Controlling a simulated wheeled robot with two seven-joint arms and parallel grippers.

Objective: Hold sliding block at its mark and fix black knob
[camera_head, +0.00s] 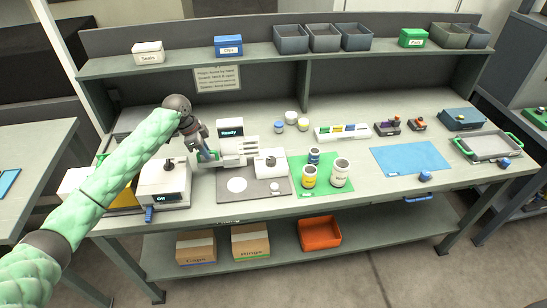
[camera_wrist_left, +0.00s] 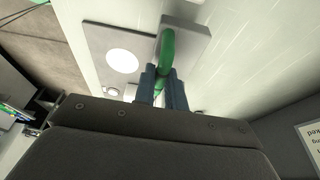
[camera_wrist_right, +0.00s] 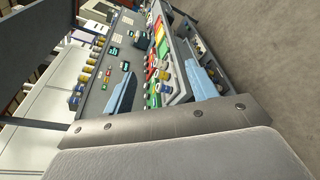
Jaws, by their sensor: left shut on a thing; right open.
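My left gripper (camera_head: 208,153) is at the white gantry loader (camera_head: 231,130), whose screen reads "Ready". In the left wrist view its two blue-grey fingers (camera_wrist_left: 162,88) are shut on a green handle (camera_wrist_left: 167,50), which stands on a grey plate (camera_wrist_left: 188,33). I take this handle as the sliding block's; the block's mark cannot be made out. A small dark knob-like part (camera_head: 169,163) sits on the white unit marked "Off" (camera_head: 163,186); whether it is the black knob I cannot tell. My right gripper (camera_wrist_right: 162,88) is open and empty, away from the loader, outside the head view.
A grey base plate with a white disc (camera_head: 237,185) lies before the loader. A green mat (camera_head: 325,184) with several jars and a blue mat (camera_head: 410,158) are to the right. A grey tray (camera_head: 485,146) stands far right. Bins line the upper shelf (camera_head: 270,56).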

